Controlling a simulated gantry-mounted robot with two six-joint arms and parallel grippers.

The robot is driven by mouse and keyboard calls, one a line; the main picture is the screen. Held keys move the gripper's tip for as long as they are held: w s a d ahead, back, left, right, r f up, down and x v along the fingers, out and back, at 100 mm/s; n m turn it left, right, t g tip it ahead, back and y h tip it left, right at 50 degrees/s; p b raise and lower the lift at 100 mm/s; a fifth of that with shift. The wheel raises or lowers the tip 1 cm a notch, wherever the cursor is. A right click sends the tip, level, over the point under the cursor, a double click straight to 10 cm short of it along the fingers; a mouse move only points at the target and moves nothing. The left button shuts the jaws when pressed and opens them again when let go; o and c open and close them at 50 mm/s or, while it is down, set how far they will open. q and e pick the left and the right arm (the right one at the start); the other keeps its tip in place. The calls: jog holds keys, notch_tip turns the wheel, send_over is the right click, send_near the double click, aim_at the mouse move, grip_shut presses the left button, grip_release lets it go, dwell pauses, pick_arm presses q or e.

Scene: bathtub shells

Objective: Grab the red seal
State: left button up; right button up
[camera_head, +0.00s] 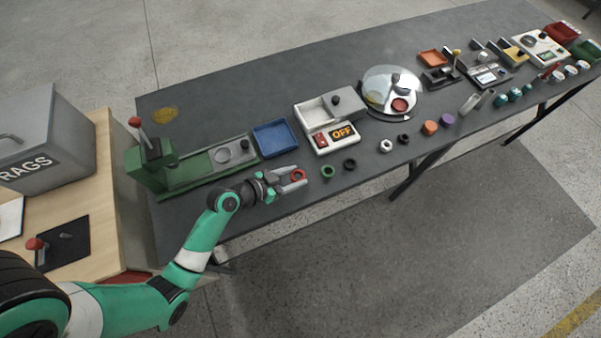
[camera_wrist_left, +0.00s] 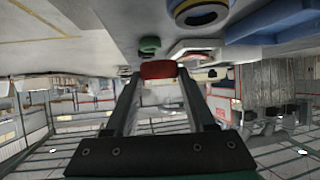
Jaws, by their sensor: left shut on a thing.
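The red seal (camera_head: 298,175) is a small ring near the front edge of the grey table in the head view. My left gripper (camera_head: 296,177) is shut on it, with a finger on each side. In the left wrist view the red seal (camera_wrist_left: 158,69) sits between the two fingertips of my left gripper (camera_wrist_left: 158,76). How far it is from the table top is hard to tell. My right gripper is in neither view.
A green seal (camera_head: 328,171) and a black seal (camera_head: 350,164) lie just right of the gripper. A blue tray (camera_head: 274,139), a green press (camera_head: 165,165) and an OFF-labelled box (camera_head: 335,138) stand behind. The table's front edge is close.

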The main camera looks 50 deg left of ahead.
pick_arm(q)
jog(key=d+p+v, duration=0.1)
jog(key=p+v, duration=0.5)
jog(key=v, duration=0.7)
jog(key=shift+d+r, duration=0.2)
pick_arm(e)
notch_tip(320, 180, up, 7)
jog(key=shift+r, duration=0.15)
